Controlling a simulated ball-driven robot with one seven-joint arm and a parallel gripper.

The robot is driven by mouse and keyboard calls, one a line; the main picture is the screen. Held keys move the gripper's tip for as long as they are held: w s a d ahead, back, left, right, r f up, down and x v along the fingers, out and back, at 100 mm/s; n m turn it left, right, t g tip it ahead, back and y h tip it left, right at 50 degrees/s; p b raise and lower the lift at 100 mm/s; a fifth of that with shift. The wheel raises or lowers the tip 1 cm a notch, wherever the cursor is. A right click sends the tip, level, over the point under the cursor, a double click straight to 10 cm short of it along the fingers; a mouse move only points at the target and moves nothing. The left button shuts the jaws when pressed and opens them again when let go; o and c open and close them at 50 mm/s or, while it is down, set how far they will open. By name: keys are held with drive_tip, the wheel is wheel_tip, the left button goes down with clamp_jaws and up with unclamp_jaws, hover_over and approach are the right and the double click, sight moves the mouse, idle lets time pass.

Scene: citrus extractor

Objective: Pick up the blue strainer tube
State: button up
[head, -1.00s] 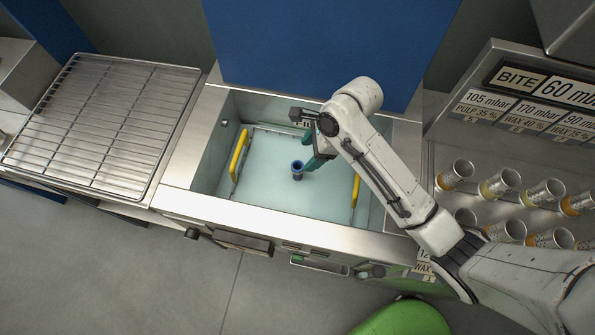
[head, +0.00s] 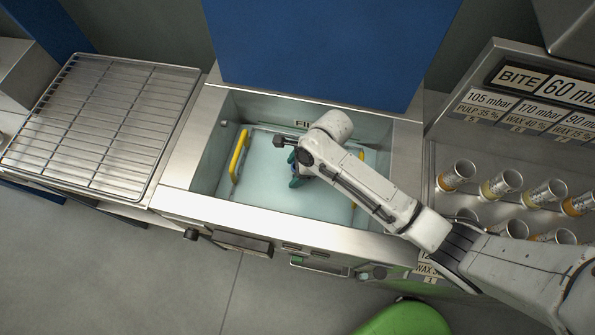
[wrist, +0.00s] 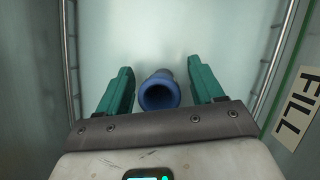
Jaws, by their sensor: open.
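The blue strainer tube (wrist: 160,91) shows in the wrist view as a hollow tube, its open round end toward the camera. It stands between the two green fingers of my gripper (wrist: 161,88), with a gap on each side. The gripper is open.
The steel basin (head: 262,208) has a pale floor and yellow handles at left (head: 238,157) and right. A wire rack (head: 105,125) lies to the left. Several metal cups (head: 500,184) stand in a rack at right. A FILL label (wrist: 294,108) marks the basin wall.

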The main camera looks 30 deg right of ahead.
drive_tip(key=shift+c, duration=0.5)
drive_tip(key=c, duration=1)
